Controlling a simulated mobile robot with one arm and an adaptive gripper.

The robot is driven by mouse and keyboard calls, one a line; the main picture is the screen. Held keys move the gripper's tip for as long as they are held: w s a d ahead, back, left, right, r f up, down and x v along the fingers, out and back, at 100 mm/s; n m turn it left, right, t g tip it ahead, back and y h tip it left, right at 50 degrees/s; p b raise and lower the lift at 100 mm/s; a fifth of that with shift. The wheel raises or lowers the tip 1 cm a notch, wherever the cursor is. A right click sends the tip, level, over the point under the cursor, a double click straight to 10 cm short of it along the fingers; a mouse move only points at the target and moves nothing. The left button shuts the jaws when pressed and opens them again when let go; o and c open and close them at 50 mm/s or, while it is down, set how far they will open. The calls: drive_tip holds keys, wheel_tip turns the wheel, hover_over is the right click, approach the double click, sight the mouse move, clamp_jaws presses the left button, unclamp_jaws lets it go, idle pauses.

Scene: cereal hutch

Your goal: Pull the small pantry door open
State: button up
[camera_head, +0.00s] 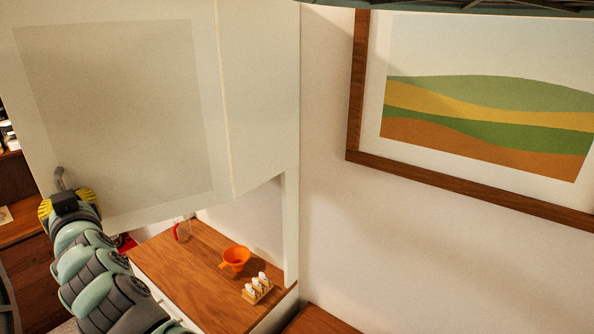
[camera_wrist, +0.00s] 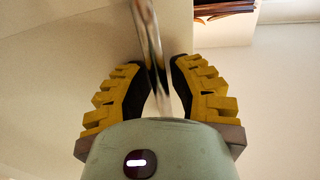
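The white pantry door (camera_head: 115,110), with a grey inset panel, fills the upper left of the head view. It looks shut or nearly so; I cannot tell whether there is a small gap. Its curved metal handle (camera_head: 59,178) is near the lower left corner. My gripper (camera_head: 66,194) is at this handle, with yellow-ridged fingers. The contact on the right finger is hard to see.
Below the cupboard, a wooden counter (camera_head: 195,265) holds an orange funnel-like cup (camera_head: 236,258), a rack of white pieces (camera_head: 257,287) and a red-handled clear jug (camera_head: 182,231). Brown shelving (camera_head: 22,215) stands at far left. A framed picture (camera_head: 480,100) hangs at right.

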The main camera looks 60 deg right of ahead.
drive_tip(key=shift+o, duration=0.4)
drive_tip(key=shift+d, duration=0.1)
drive_tip(key=v, duration=0.7)
drive_tip(key=shift+s, duration=0.25)
drive_tip(key=shift+o, duration=0.4)
